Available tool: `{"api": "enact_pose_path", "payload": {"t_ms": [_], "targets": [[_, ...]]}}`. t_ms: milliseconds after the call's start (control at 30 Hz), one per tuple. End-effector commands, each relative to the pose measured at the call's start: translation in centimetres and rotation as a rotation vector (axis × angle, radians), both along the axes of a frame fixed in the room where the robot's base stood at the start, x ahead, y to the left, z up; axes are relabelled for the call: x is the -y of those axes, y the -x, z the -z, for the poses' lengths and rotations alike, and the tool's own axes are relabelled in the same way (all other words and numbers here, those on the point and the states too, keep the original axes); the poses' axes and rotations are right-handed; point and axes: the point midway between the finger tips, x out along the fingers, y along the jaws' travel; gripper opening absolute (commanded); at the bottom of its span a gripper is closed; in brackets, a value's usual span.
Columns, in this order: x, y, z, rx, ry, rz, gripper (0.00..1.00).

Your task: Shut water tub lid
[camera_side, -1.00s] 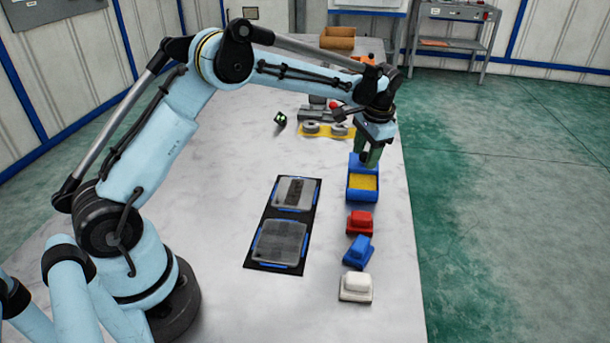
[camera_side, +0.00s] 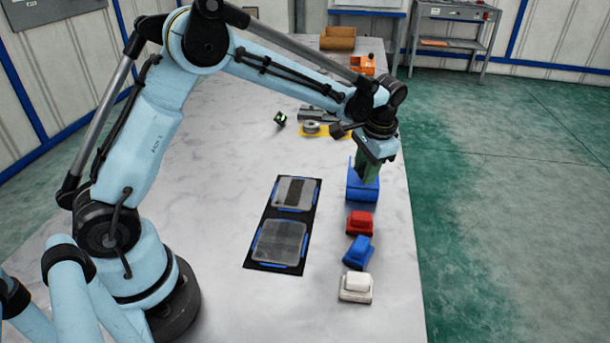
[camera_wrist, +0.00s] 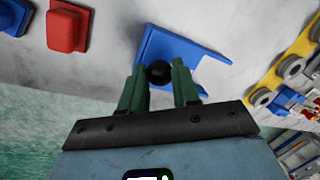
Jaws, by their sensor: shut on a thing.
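The blue water tub (camera_side: 362,195) stands near the right edge of the table, with its lid (camera_side: 352,170) tilted over it. My gripper (camera_side: 365,172) is at the tub, its green fingers partly in front of the lid. In the wrist view, my gripper (camera_wrist: 158,74) is shut on a round black knob (camera_wrist: 157,70) on the lid. The flat blue lid also shows there (camera_wrist: 180,47) beyond the fingers. The tub's yellow contents are hidden now. I cannot tell how large the gap between lid and rim is.
A red block (camera_side: 360,222), a blue block (camera_side: 358,252) and a white block (camera_side: 355,287) stand in a row in front of the tub. A black mat (camera_side: 273,266) with two grey lidded trays lies to the left. A yellow holder (camera_side: 312,135) with metal parts is behind.

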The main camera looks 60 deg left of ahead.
Motion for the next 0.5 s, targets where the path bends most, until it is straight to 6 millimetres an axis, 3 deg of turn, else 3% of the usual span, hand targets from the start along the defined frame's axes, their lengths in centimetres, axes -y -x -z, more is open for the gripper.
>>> {"api": "enact_pose_path", "payload": {"t_ms": [367,400,500], "targets": [[0.75,0.58,-0.07,-0.004,0.005,0.004,0.00],[0.78,0.60,-0.06,-0.005,0.006,0.003,0.37],[0.72,0.57,-0.04,-0.004,0.005,0.004,0.52]]}}
